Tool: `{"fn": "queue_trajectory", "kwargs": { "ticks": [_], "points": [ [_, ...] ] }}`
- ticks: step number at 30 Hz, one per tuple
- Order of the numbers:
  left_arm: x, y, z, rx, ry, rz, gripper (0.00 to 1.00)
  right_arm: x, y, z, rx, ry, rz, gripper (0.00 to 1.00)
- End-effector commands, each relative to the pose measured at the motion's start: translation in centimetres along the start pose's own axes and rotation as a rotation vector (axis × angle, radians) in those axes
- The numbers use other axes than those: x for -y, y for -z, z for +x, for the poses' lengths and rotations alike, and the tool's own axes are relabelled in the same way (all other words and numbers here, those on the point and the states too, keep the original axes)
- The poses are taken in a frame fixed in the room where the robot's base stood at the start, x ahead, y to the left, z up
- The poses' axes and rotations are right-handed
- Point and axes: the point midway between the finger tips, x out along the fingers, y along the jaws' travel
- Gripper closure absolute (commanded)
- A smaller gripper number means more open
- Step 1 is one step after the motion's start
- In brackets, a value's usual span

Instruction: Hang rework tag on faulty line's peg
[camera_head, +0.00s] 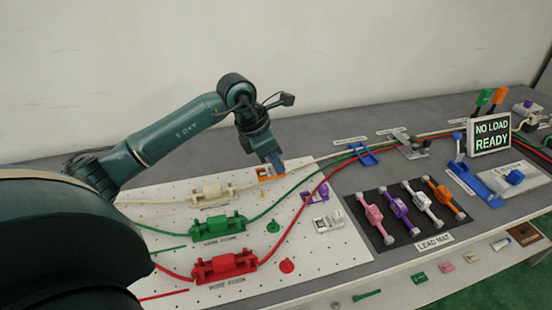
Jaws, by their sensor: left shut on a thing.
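My left gripper (272,158) reaches down over the back of the white pegboard, beside the cream line. It is shut on a small orange piece (265,172) at its fingertips; I cannot tell for sure whether this is the rework tag. The cream fixture (211,191), green fixture (222,225) and red fixture (223,264) each sit on a wire line. A green peg (273,226) and a red peg (286,266) stand to the right of their fixtures. My right gripper is out of view.
A purple clip (316,192) and a white device (328,222) lie at the pegboard's right. The lead mat (405,240) holds several coloured leads. A sign reading NO LOAD READY (491,134) stands at the right, behind a blue lever fixture (474,185). A blue bracket (364,153) spans the wires.

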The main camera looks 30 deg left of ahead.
Motion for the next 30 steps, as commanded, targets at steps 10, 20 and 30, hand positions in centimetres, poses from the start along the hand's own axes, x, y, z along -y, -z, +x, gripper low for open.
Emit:
{"fn": "queue_trajectory", "kwargs": {
  "ticks": [10, 20, 30],
  "points": [
    [-0.3, 0.0, 0.2, -0.002, -0.005, -0.006, 1.0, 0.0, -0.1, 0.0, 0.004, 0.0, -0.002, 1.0],
    [-0.3, 0.1, 0.4, -0.003, -0.003, -0.008, 1.0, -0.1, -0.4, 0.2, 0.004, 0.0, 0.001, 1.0],
    [-0.3, 1.1, 2.6, -0.003, -0.003, -0.009, 1.0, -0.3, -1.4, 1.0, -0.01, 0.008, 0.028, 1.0]
  ]
}}
